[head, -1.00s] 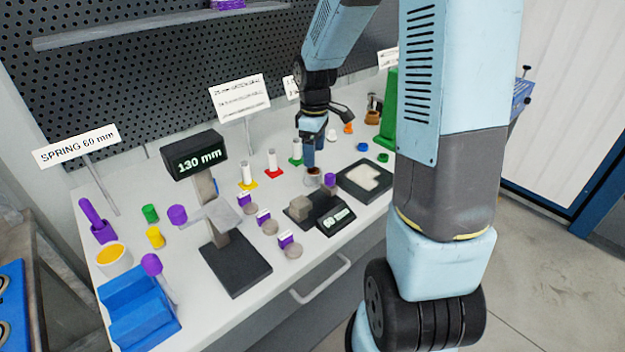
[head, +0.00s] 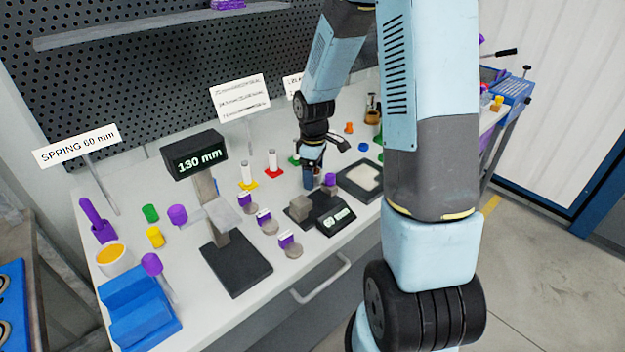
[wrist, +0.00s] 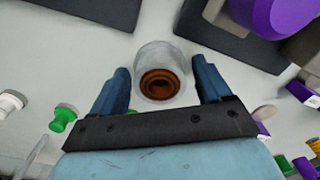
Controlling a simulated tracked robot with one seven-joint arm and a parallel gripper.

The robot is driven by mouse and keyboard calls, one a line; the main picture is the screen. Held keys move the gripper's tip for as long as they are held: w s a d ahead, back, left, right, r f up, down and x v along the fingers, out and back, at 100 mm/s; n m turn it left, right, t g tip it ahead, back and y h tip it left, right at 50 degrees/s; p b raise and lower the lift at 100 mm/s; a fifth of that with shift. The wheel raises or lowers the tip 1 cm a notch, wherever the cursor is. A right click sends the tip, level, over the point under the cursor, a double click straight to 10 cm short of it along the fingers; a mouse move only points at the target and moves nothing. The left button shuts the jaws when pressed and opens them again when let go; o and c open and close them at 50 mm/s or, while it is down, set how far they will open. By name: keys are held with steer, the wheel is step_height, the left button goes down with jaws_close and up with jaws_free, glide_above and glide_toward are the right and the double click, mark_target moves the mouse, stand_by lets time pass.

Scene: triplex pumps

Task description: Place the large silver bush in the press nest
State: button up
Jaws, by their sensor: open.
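The silver bush (wrist: 157,58) stands on the bench in the wrist view, a pale grey cylinder with a brown-orange bore facing the camera. My gripper (wrist: 160,78) is open, with one dark blue finger on each side of it and a visible gap to each finger. In the head view my gripper (head: 310,182) points down at the bench and mostly hides the bush. I cannot make out the press nest. A green part (head: 378,138) shows only slightly behind my arm at the back right.
A black tray with a pale insert (head: 362,176) lies just right of my gripper. A black gauge with a display (head: 336,218) and a purple cylinder (head: 330,180) stand close in front. Red (head: 272,170) and yellow-based (head: 247,182) posts stand to the left.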

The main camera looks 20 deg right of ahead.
steer(key=c, duration=1.3)
steer(key=shift+o, duration=0.2)
steer(key=shift+r, duration=0.1)
